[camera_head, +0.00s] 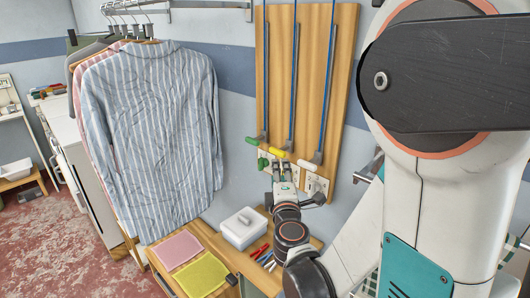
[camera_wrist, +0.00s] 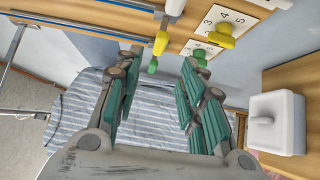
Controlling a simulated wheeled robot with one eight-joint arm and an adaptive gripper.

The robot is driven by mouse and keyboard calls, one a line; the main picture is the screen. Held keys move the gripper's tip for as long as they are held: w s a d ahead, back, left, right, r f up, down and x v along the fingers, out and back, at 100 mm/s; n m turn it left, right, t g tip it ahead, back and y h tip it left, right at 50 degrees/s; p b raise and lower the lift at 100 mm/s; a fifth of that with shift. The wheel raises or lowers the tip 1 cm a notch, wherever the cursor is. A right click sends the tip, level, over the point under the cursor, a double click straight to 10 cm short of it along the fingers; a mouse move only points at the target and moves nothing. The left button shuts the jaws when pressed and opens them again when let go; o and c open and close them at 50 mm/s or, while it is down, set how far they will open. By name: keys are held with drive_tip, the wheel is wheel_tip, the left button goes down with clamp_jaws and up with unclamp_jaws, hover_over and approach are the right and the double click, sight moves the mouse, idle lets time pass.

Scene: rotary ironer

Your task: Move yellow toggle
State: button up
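A yellow-tipped toggle (camera_head: 279,153) is at the lower end of the middle lever on the wooden wall board; its yellow end (camera_wrist: 160,43) also shows in the wrist view. A green-tipped toggle (camera_head: 252,141) is on its left and a white-tipped one (camera_head: 307,164) on its right in the head view. My gripper (camera_head: 286,168) is just below the yellow toggle. In the wrist view my gripper (camera_wrist: 161,60) is open, with the yellow and green ends showing between and beyond its fingertips. Nothing is held. Whether a finger touches the yellow toggle I cannot tell.
A green knob (camera_head: 262,163) is below the levers. A striped shirt (camera_head: 152,130) hangs at left. A white lidded box (camera_head: 243,228), a pink cloth (camera_head: 179,249) and a yellow cloth (camera_head: 202,275) lie on the wooden surface below.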

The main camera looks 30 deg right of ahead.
sight(278, 154)
drive_tip(key=b+x, duration=0.1)
drive_tip(key=x, duration=1.1)
drive_tip(key=shift+w+d, duration=0.25)
drive_tip(key=shift+w, duration=0.05)
clamp_jaws()
